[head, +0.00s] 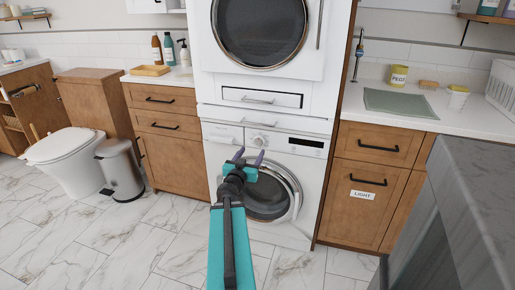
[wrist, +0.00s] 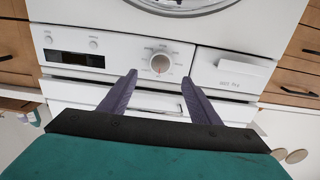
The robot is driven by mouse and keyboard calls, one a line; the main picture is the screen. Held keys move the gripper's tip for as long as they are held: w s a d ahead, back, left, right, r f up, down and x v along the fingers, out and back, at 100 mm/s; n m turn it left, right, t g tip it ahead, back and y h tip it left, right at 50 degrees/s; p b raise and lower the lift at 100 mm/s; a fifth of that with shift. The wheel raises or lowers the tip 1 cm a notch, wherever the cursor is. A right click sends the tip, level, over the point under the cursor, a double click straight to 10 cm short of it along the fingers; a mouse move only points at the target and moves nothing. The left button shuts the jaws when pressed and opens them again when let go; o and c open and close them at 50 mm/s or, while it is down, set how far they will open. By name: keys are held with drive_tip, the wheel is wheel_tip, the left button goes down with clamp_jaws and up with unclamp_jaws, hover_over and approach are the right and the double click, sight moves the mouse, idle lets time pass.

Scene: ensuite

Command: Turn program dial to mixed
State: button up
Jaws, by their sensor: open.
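The program dial (head: 258,139) is a round knob on the white control panel of the lower front-loading washer (head: 310,170). In the wrist view the dial (wrist: 160,64) shows large and whitish-grey, ringed by small labels too blurred to read. The wrist picture is upside down, with the washer door at its top. My gripper (head: 249,155) is open and empty in front of the washer, just below the dial in the head view. In the wrist view its two purple fingers (wrist: 159,80) are spread, their tips near the dial and apart from it in the picture.
A dark display (head: 306,143) and a detergent drawer (head: 222,134) flank the dial. A dryer (head: 262,45) is stacked above. Wooden cabinets (head: 372,185) stand on both sides, and a grey-topped block (head: 465,200) is close at the right.

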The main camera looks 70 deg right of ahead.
sight(258, 141)
drive_tip(key=shift+f+b, duration=0.1)
drive_tip(key=shift+b, duration=0.2)
drive_tip(key=shift+w+d+b, duration=0.15)
drive_tip(key=shift+d+b, duration=0.25)
drive_tip(key=shift+d, duration=1.7)
drive_tip(key=shift+w+d+b, duration=0.1)
drive_tip(key=shift+d+b, duration=0.25)
drive_tip(key=shift+d, duration=1.75)
drive_tip(key=c, duration=1)
